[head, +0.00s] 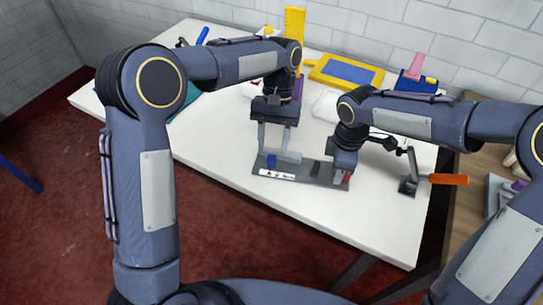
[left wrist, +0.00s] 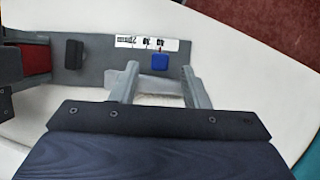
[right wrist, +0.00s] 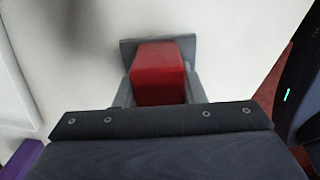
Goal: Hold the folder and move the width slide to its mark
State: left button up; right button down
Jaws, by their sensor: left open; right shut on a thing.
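The folder is a flat grey plate (head: 303,177) near the front edge of the white table. A blue slide knob (head: 271,161) stands on it beside a white scale label (head: 277,175). In the left wrist view, the blue knob (left wrist: 161,62) lies close to a small red mark on the label (left wrist: 146,42). My left gripper (left wrist: 160,70) is open, its fingers on either side of the knob with gaps. My right gripper (right wrist: 158,90) is shut on the folder's red block (right wrist: 158,72) at the plate's right end, mostly hidden in the head view.
A black block (head: 316,168) stands on the plate between the knob and the red block. A clamp-like tool with an orange handle (head: 448,179) stands to the right. A yellow frame with a blue panel (head: 347,73) and other items lie at the back.

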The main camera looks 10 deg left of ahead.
aim_at(272, 157)
pick_arm(q)
jog(key=shift+x, duration=2.4)
grip_shut()
